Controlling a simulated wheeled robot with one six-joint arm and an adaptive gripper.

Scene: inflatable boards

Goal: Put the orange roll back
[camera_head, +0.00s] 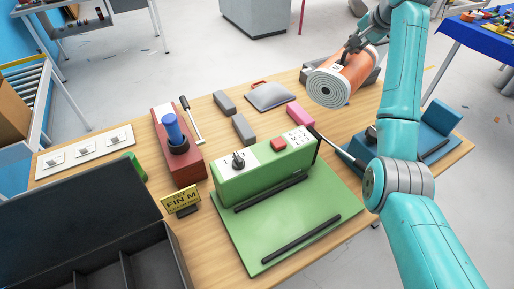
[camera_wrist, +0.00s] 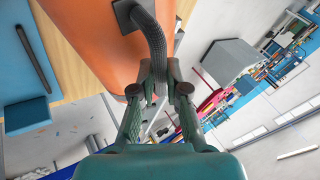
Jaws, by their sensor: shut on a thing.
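The orange roll (camera_head: 350,68) is at the far right part of the wooden table, its pale spiral end facing the camera. My gripper (camera_head: 355,44) is above it. In the wrist view, the gripper (camera_wrist: 159,80) is shut on the dark curved handle (camera_wrist: 153,40) on the side of the orange roll (camera_wrist: 95,40). A dark grey holder (camera_head: 371,77) shows behind and beside the roll. I cannot tell whether the roll touches it or hangs above it. The roll hides much of the holder.
A green machine (camera_head: 262,168) on a green mat fills the table's middle. A blue block device (camera_head: 437,118) is at the right, a red base (camera_head: 180,165) with a blue knob at the left. Grey blocks (camera_head: 243,129) and a pink block (camera_head: 300,115) lie near the roll. A dark case (camera_head: 80,225) is front left.

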